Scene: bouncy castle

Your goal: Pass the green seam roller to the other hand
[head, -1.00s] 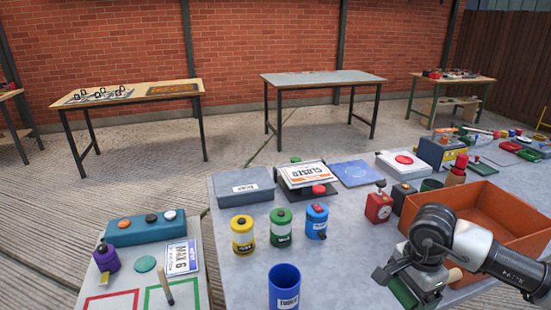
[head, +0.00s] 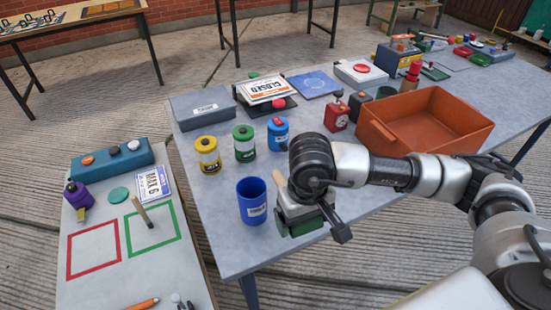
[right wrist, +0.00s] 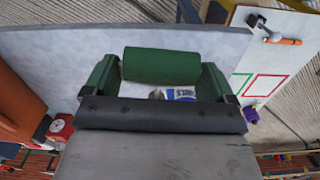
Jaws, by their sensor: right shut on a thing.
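My right gripper (head: 302,216) is shut on the green seam roller (head: 306,228), held over the front edge of the grey table, just right of the blue cup (head: 253,202). A tan handle-like piece (head: 279,184) sticks up on the gripper's left side. In the right wrist view the green roller cylinder (right wrist: 160,65) lies crosswise ahead of the dark gripper body, with green parts at both sides. The gripper hides some of the roller. My left gripper is not in view.
An orange tray (head: 377,133) stands behind my right arm. Yellow, green and blue canisters (head: 208,157) stand behind the cup. A lower panel at left has red and green outlined squares (head: 93,248) and a stick (head: 142,211). A gap separates panel and table.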

